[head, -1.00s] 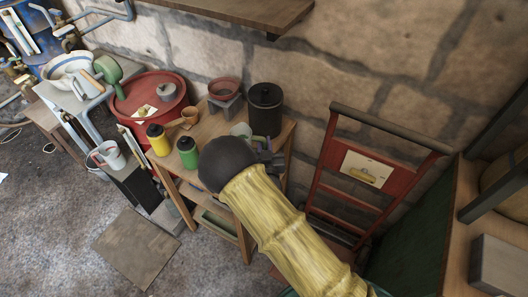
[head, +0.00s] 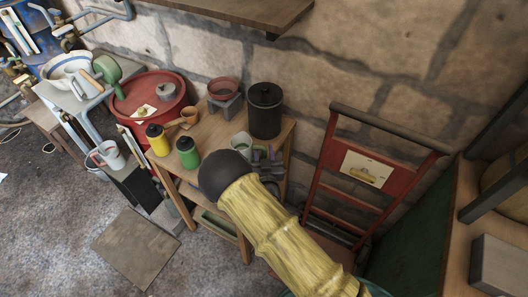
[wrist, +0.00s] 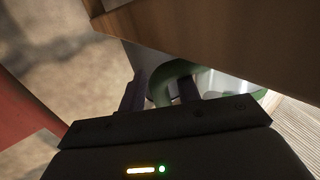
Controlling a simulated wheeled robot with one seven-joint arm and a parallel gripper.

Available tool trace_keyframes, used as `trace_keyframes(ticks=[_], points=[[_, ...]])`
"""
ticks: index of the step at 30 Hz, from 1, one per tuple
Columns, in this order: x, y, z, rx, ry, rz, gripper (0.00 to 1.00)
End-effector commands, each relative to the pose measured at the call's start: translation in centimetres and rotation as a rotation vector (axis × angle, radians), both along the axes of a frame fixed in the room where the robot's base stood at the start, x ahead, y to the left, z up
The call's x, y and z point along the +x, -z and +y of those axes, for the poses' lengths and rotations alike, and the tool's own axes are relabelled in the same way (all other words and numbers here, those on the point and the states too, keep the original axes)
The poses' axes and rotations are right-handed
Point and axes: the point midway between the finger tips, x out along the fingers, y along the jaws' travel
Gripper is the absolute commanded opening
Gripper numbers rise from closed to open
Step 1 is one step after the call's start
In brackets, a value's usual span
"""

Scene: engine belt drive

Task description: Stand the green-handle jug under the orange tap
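The green-handle jug (head: 238,142) is a pale vessel at the right end of the wooden table, partly hidden by my arm in the head view. In the wrist view its green handle (wrist: 176,72) shows between and beyond my fingertips, with the pale jug body (wrist: 228,84) to the right. My gripper (wrist: 160,90) is open, its two dark fingers apart at the handle; contact is unclear. In the head view my gripper (head: 264,155) is just right of the jug. I cannot make out an orange tap.
A black lidded canister (head: 265,112) stands close behind the jug. A yellow bottle (head: 158,140), a green bottle (head: 187,152) and a red bowl (head: 224,90) share the table. A red hand truck (head: 320,172) leans right of it. A wooden shelf (head: 225,8) overhangs.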

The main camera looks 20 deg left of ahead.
Motion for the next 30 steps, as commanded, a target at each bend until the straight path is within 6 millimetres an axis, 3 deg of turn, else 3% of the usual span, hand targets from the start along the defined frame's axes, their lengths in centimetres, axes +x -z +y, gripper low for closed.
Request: trace_keyframes(ticks=[14,30], points=[[-0.5,-0.2,-0.3,-0.001,0.0,0.0,0.37],[-8.8,-0.1,-4.9,-0.003,0.0,0.002,0.37]])
